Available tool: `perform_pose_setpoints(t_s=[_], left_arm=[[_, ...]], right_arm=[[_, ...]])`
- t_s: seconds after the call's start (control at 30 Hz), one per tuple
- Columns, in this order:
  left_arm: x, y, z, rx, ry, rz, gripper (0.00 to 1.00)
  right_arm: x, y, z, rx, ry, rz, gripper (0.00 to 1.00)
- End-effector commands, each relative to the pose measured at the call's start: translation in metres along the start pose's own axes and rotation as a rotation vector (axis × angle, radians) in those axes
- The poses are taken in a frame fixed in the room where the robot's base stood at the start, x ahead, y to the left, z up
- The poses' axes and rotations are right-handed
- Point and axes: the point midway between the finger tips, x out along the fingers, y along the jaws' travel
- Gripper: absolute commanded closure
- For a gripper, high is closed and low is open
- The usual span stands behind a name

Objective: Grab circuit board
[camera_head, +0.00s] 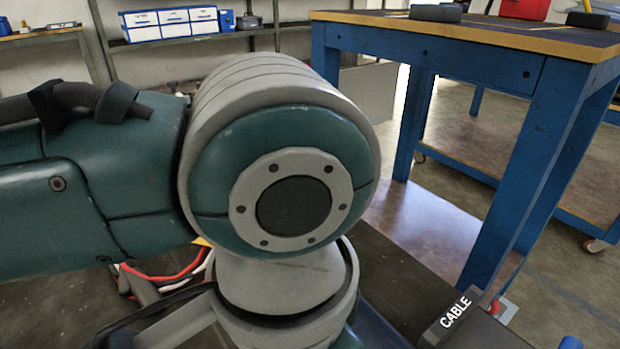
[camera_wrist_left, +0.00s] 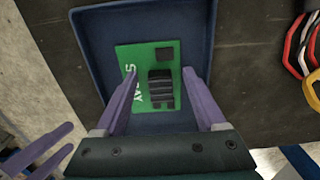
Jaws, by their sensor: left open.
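The circuit board (camera_wrist_left: 147,60) is a green plate with dark parts and white lettering, seen in the left wrist view. It lies in a blue tray (camera_wrist_left: 88,45). My left gripper (camera_wrist_left: 160,72) is open, with one purple finger over each side of the board. I cannot tell whether the fingers touch it. Two more purple fingers, apart from each other, show at the lower left of that view; they look like my right gripper (camera_wrist_left: 71,137). In the head view my arm fills the middle and hides the board, the tray and both grippers.
Red, white and yellow cables (camera_wrist_left: 305,45) lie right of the tray on the dark tabletop (camera_wrist_left: 255,60). A "CABLE" label (camera_head: 453,316) stands at the table's edge. A blue workbench (camera_head: 430,45) is at the right, and a shelf with blue-white boxes (camera_head: 170,22) stands behind.

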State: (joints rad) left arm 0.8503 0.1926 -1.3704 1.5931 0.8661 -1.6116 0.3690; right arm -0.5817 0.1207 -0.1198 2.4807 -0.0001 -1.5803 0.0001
Motion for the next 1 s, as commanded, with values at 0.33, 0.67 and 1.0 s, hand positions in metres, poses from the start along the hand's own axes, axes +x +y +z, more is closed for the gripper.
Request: perform_pose_setpoints(t_s=[0.33,0.67,1.0], left_arm=[[-0.0009,0.0002,-0.0002,0.0,0.001,0.0,0.62],[-0.0009,0.0001,-0.0003,0.0,0.001,0.0,0.99],[-0.0011,0.0,-0.0004,0.0,0.001,0.0,1.0]], right_arm=[[-0.0004,-0.0003,-0.0009,0.001,0.002,-0.001,0.33],[-0.0004,-0.0003,-0.001,0.001,0.002,-0.001,0.33],[-0.0004,-0.0004,-0.001,0.001,0.002,-0.001,0.33]])
